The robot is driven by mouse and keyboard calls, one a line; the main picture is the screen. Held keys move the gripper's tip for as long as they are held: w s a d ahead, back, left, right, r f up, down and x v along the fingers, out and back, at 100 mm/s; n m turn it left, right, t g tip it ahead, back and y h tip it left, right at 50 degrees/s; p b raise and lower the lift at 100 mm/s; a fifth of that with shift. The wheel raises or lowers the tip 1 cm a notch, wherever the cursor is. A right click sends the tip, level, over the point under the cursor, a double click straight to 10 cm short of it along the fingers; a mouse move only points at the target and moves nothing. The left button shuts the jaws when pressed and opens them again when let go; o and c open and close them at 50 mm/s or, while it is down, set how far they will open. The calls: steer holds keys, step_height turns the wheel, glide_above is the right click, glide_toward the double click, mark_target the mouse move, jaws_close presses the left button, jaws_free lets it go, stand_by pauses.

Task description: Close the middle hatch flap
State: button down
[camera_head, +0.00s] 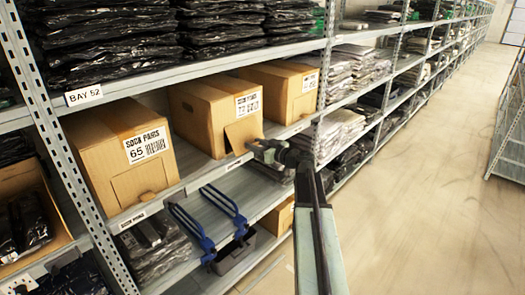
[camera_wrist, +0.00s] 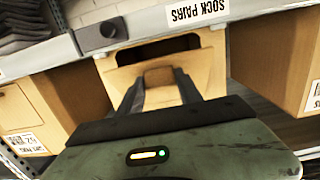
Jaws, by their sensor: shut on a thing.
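The middle carton (camera_head: 198,112) stands on the shelf between two similar cartons. Its cardboard hatch flap (camera_head: 245,130) is tilted out from the front, not flush. My gripper (camera_head: 258,149) is at the flap's lower right, in front of the carton. In the wrist view, the two dark fingers of my gripper (camera_wrist: 159,80) are shut on a brown cardboard piece of the flap (camera_wrist: 160,74). A dark opening (camera_wrist: 160,49) shows just beyond the fingertips. The flap's hinge line is hard to make out.
The left carton (camera_head: 118,150) and right carton (camera_head: 289,88) stand beside the middle one. The shelf edge (camera_wrist: 140,27) with a sock pairs label runs close beyond the fingers. Blue brackets (camera_head: 205,225) sit on the shelf below. The aisle floor (camera_head: 430,200) at right is clear.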

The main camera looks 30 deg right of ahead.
steer(key=w+f+b, duration=0.1)
steer(key=w+a+f+b, duration=0.1)
steer(key=shift+w+f, duration=0.15)
steer(key=shift+f, duration=0.15)
steer(key=shift+w+a+f+b, duration=0.2)
steer(key=shift+w+a, duration=0.05)
steer(key=shift+w, duration=0.25)
steer(key=shift+w+a+f+b, duration=0.2)
steer(key=shift+w+f+b, duration=0.05)
steer(key=shift+w, duration=0.25)
steer(key=shift+w+a+f+b, duration=0.2)
steer(key=shift+w+a, duration=0.05)
steer(key=shift+w, duration=0.25)
steer(key=c, duration=0.9)
jaws_free()
steer(key=shift+w, duration=0.1)
steer(key=shift+o, duration=0.5)
steer(key=shift+w+f, duration=0.1)
steer(key=shift+f, duration=0.05)
steer(key=shift+d, duration=0.1)
